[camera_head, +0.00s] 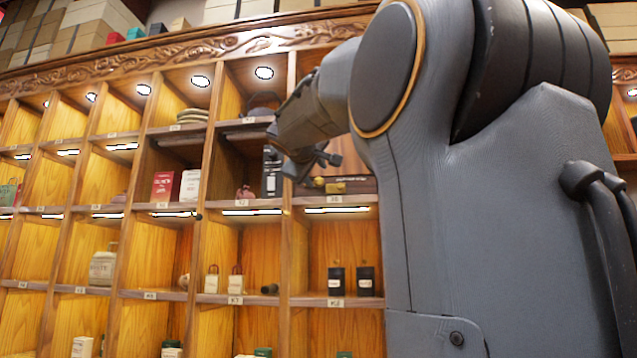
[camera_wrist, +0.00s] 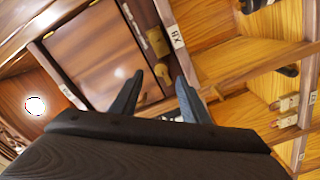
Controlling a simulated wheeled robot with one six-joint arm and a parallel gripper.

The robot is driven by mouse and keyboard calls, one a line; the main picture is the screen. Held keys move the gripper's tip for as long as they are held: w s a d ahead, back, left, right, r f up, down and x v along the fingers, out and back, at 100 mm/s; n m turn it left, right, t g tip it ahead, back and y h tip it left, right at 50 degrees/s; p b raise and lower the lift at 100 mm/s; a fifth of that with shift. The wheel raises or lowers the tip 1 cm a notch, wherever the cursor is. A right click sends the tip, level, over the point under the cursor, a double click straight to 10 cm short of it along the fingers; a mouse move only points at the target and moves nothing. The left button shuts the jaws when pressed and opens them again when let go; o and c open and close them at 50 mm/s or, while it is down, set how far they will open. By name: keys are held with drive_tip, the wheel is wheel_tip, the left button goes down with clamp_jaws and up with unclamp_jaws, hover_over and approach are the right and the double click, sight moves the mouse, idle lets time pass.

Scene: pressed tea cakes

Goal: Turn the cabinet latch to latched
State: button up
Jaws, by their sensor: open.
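The cabinet is a dark reddish-brown wooden door (camera_wrist: 92,55) set in a shelf compartment. In the wrist view a brass plate (camera_wrist: 158,42) sits near its edge, and a second brass piece (camera_wrist: 150,86) shows between my fingers. In the head view brass fittings (camera_head: 335,187) show at the lower part of the compartment. Which piece is the latch's turning part, and how it is turned, I cannot tell. My gripper (camera_wrist: 158,92) is open and empty, its two dark fingers apart and pointing toward the brass piece. In the head view my gripper (camera_head: 326,160) is in front of the compartment; contact is unclear.
The wooden shelf wall (camera_head: 207,200) has many lit compartments. Left of the cabinet stand a black box (camera_head: 272,172) and a small reddish pot (camera_head: 245,192). Two dark canisters (camera_head: 336,280) stand on the shelf below. A number label (camera_wrist: 174,36) is on the ledge beside the brass plate.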

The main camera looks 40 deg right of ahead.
sight(319, 182)
drive_tip(key=p+x, duration=0.2)
drive_tip(key=x, duration=0.4)
drive_tip(key=shift+w+d+f, duration=0.1)
drive_tip(key=shift+w+d, duration=0.15)
drive_tip(key=shift+w, duration=0.05)
drive_tip(key=c, duration=1.1)
drive_tip(key=shift+o, duration=0.2)
